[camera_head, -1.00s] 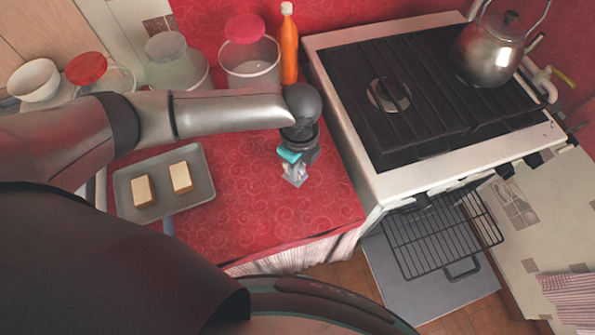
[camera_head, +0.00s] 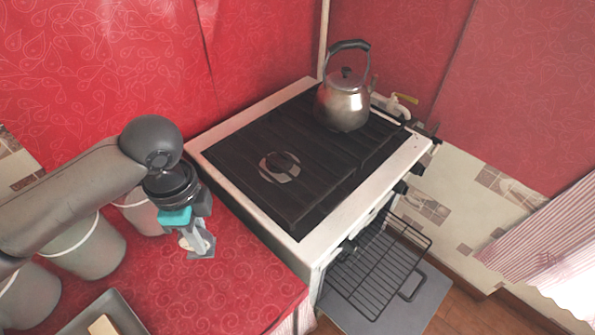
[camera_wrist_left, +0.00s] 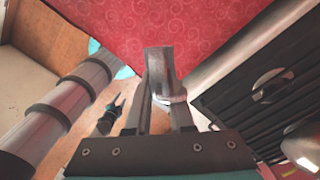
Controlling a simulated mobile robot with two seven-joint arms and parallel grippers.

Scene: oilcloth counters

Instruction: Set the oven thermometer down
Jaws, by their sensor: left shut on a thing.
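My left gripper (camera_head: 203,250) is shut on the oven thermometer (camera_head: 184,242), a small pale thing mostly hidden by the fingers. The gripper points down above the red oilcloth counter (camera_head: 240,275), left of the stove. In the left wrist view the fingers (camera_wrist_left: 160,70) close together, and a whitish rounded edge of the thermometer (camera_wrist_left: 172,98) shows beside them. I cannot tell how far it is above the cloth.
The stove (camera_head: 235,145) bears a steel kettle (camera_head: 343,105) at its back. Pale canisters (camera_head: 88,250) stand left of the gripper. A grey tray (camera_head: 125,312) is at the lower left. An oven rack (camera_head: 375,265) juts out in front. The cloth right of the gripper is clear.

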